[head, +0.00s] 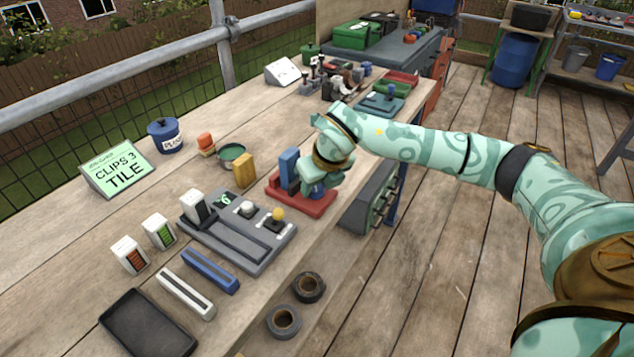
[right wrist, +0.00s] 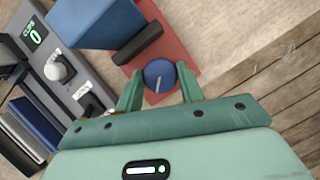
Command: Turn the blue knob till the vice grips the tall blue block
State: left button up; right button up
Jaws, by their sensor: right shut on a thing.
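The red vice (head: 312,208) stands near the right edge of the workbench, and its red base (right wrist: 179,50) also shows in the right wrist view. The tall blue block (head: 289,165) stands upright in the vice, and it fills the top left of the right wrist view (right wrist: 95,22). A dark jaw (right wrist: 138,44) lies close beside the block; I cannot tell whether it touches. My right gripper (head: 312,182) is shut on the blue knob (right wrist: 158,75), which has a pale line on its face. My left gripper is not in view.
A grey device (head: 238,232) with a white and a yellow knob stands left of the vice. Tape rolls (head: 284,321) lie near the front edge. Open decking (head: 440,270) lies to the right.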

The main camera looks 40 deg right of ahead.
jog(key=o, duration=0.7)
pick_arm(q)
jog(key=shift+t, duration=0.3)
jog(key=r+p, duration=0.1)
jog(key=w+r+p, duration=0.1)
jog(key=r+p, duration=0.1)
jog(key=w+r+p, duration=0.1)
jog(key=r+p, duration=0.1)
pick_arm(e)
jog(key=v, duration=1.6)
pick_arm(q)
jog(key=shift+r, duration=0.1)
pick_arm(e)
jog(key=shift+s+r, duration=0.1)
jog(key=shift+r, duration=0.05)
